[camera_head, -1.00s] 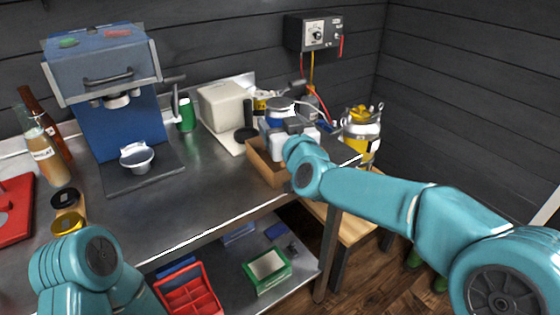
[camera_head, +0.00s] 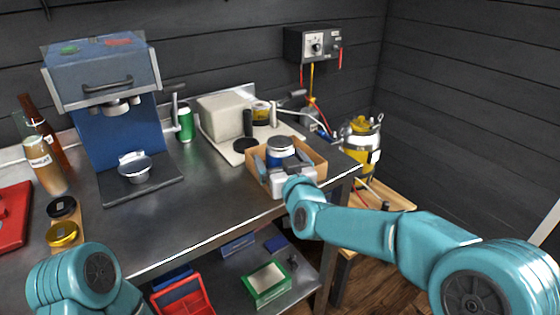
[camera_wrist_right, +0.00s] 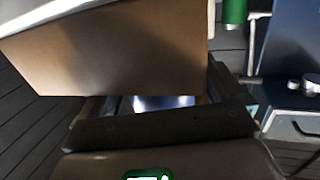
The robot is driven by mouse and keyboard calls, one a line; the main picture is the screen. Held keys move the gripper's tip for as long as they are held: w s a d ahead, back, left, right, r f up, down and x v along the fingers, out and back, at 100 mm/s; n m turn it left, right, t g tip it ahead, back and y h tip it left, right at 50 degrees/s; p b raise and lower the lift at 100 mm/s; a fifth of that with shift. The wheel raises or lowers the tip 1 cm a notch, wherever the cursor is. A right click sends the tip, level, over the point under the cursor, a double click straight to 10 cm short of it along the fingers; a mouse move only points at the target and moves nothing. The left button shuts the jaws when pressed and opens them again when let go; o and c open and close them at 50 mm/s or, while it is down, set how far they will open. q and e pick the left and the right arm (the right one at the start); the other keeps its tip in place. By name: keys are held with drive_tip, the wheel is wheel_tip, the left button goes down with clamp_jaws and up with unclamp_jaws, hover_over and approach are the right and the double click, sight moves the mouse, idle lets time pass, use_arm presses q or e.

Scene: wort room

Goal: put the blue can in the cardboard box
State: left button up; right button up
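The blue can (camera_head: 280,158), with a dark lid, is upright between the fingers of my right gripper (camera_head: 281,164). It is low within the rim of the open cardboard box (camera_head: 312,155) at the right end of the steel counter. Whether its base touches the box floor is hidden. In the right wrist view a cardboard wall (camera_wrist_right: 110,50) covers the fingertips, and a strip of the blue can (camera_wrist_right: 165,102) shows between the fingers of the right gripper (camera_wrist_right: 160,106). My left arm is at the lower left of the head view; its gripper is out of sight.
A blue press machine (camera_head: 120,130) stands at the left of the counter (camera_head: 205,205). A yellow canister (camera_head: 360,140) stands to the right. The front middle counter is clear.

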drive_tip(key=shift+r, duration=0.1)
drive_tip(key=shift+r, duration=0.15)
drive_tip(key=f+b+v, duration=0.1)
drive_tip(key=v, duration=1.1)
drive_tip(key=s+d+f+m+g+h, duration=0.1)
drive_tip(key=s+d+f+g, duration=0.15)
drive_tip(key=f, duration=0.75)
drive_tip(key=s+d+f+m+g, duration=0.1)
drive_tip(key=s+d+f+g, duration=0.15)
drive_tip(key=f, duration=0.75)
drive_tip(key=s+d+f+m+g+h, duration=0.1)
drive_tip(key=s+d+f+g, duration=0.15)
drive_tip(key=f, duration=0.75)
drive_tip(key=s+d+f+m+g, duration=0.1)
drive_tip(key=s+f+g, duration=0.3)
drive_tip(key=s+f, duration=0.45)
drive_tip(key=s+d+f+m+g, duration=0.15)
drive_tip(key=s+f+g, duration=0.35)
drive_tip(key=s, duration=0.6)
wheel_tip(320, 180, up, 11)
drive_tip(key=p, duration=1.1)
drive_tip(key=shift+a, duration=0.3)
